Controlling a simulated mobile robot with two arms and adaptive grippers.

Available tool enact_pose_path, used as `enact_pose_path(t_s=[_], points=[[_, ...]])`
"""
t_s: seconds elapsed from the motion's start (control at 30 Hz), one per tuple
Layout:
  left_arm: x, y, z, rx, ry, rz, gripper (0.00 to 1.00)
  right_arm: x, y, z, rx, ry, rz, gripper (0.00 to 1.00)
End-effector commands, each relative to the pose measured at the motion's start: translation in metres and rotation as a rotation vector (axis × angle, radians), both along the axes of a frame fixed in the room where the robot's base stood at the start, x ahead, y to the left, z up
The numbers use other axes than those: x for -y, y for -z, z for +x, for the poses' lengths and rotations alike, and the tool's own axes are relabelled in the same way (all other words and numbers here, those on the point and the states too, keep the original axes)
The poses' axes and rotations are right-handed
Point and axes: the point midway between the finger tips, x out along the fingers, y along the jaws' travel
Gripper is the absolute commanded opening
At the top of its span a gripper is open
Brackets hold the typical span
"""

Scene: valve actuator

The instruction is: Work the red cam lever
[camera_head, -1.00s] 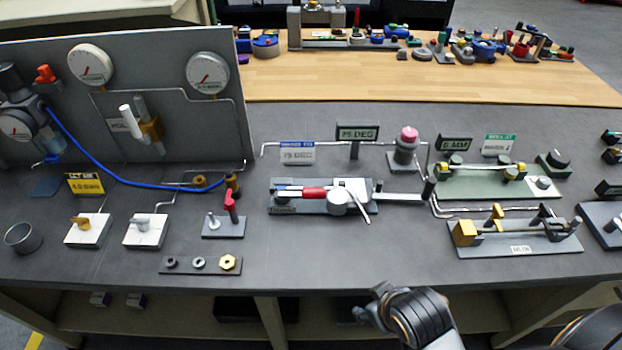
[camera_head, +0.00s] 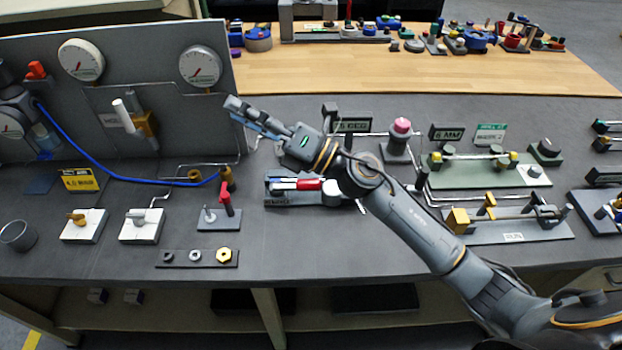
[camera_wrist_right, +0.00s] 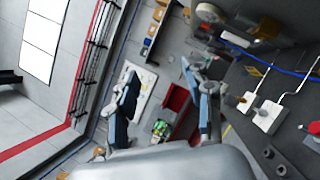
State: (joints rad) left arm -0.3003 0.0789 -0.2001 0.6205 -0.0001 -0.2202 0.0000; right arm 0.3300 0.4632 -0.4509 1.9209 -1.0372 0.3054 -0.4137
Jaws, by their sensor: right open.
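The red lever (camera_head: 226,197) stands upright on a small grey plate (camera_head: 219,224), beside a short grey peg, at the left-centre of the bench in the head view. A bit of red at the right edge of the wrist view may be the same lever. My right gripper (camera_head: 232,109) is open and empty, held above the bench, up and slightly right of the lever in the head view, pointing to the upper left. In the wrist view its two fingers (camera_wrist_right: 160,78) are spread apart with nothing between them. My left gripper is not in view.
A gauge panel (camera_head: 180,115) with a blue hose (camera_head: 110,175) stands at the left. White valve blocks (camera_head: 140,228) sit left of the lever, and a nut plate (camera_head: 197,258) lies in front. My right arm partly covers the red-barrelled fixture (camera_head: 285,196).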

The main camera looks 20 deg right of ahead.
Motion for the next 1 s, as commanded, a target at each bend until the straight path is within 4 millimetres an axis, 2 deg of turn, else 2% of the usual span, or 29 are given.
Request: enact_pose_path(t_s=[0.1, 0.17, 0.23, 0.27, 0.37, 0.5, 0.6, 0.7, 0.8, 1.0], points=[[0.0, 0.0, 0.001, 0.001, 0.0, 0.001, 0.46, -0.021, 0.018, -0.003, 0.192, -0.142, -0.342, 0.51], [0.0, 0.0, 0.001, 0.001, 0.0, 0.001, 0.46, -0.023, 0.035, -0.004, 0.268, -0.215, -0.52, 0.51], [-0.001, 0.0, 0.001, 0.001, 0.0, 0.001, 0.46, -0.014, 0.058, -0.001, 0.336, -0.294, -0.731, 0.51], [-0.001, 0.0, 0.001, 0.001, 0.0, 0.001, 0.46, -0.007, 0.068, 0.001, 0.359, -0.33, -0.823, 0.51], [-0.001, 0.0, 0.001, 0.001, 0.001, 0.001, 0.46, 0.032, 0.098, 0.011, 0.395, -0.438, -1.118, 0.51], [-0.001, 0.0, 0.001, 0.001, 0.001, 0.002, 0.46, 0.102, 0.12, 0.023, 0.36, -0.567, -1.456, 0.51], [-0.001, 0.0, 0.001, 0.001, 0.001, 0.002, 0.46, 0.145, 0.123, 0.026, 0.306, -0.633, -1.611, 0.51], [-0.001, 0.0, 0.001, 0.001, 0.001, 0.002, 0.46, 0.17, 0.123, 0.026, 0.266, -0.673, -1.695, 0.51], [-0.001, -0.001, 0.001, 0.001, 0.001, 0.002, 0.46, 0.179, 0.124, 0.026, 0.246, -0.691, -1.726, 0.51], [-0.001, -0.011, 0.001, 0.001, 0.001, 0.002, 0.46, 0.17, 0.145, 0.027, 0.244, -0.697, -1.726, 0.51]])
